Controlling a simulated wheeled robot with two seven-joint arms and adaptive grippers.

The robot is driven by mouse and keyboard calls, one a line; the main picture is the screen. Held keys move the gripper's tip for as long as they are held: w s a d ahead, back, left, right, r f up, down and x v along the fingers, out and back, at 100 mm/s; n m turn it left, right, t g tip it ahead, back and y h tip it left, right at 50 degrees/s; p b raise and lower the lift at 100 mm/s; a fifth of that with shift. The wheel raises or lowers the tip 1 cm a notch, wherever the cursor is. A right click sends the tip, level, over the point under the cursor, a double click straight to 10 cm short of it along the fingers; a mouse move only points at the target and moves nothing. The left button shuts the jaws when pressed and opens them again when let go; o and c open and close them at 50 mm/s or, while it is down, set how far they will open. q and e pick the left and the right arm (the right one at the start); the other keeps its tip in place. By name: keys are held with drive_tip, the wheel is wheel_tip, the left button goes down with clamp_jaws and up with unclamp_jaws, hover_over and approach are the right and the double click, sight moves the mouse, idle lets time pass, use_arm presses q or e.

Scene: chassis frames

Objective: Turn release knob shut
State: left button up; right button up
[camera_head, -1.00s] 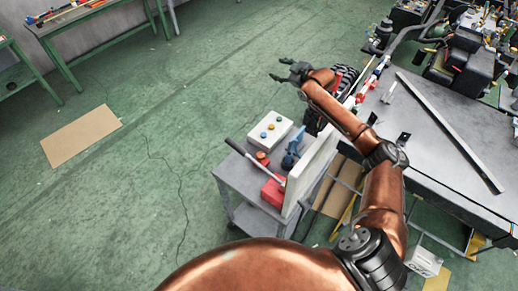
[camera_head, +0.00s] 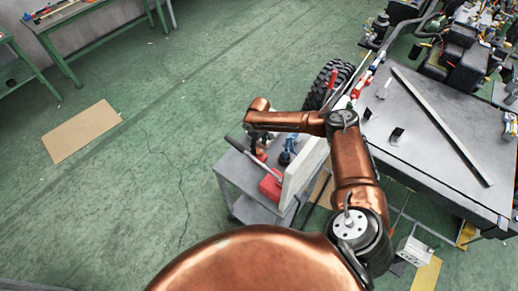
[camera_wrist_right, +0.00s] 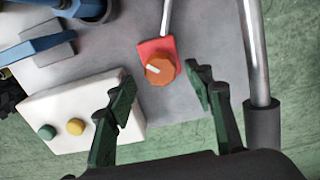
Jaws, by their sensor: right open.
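In the right wrist view, the release knob (camera_wrist_right: 160,69) is orange with a pale pointer line and sits on a red base plate (camera_wrist_right: 155,46) on the grey cart top. My right gripper (camera_wrist_right: 162,90) is open, its two dark fingers on either side of the knob's near side in the picture. The fingers appear apart from the knob; their height above it is hard to tell. In the head view, my right gripper (camera_head: 260,143) points down over the cart (camera_head: 236,172), partly hidden by my arm. The knob is mostly hidden there. My left gripper is not in view.
A white box (camera_wrist_right: 75,98) with coloured buttons lies left of the knob in the wrist view. A metal bar with a dark grip (camera_wrist_right: 263,125) runs along the right. A blue part (camera_wrist_right: 40,46) is upper left. A red box (camera_head: 271,187) and white panel (camera_head: 305,170) stand on the cart.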

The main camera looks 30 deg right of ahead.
drive_tip(key=shift+f, duration=1.2)
drive_tip(key=shift+c, duration=0.5)
drive_tip(key=c, duration=1.1)
drive_tip(key=shift+o, duration=0.2)
drive_tip(key=shift+r+m+p, duration=0.1)
drive_tip(key=shift+m+p, duration=0.9)
drive_tip(key=shift+p, duration=0.15)
drive_tip(key=shift+m+p, duration=1.1)
drive_tip(key=shift+m, duration=0.1)
drive_tip(key=shift+m+p, duration=1.55)
drive_tip(key=shift+m, duration=0.65)
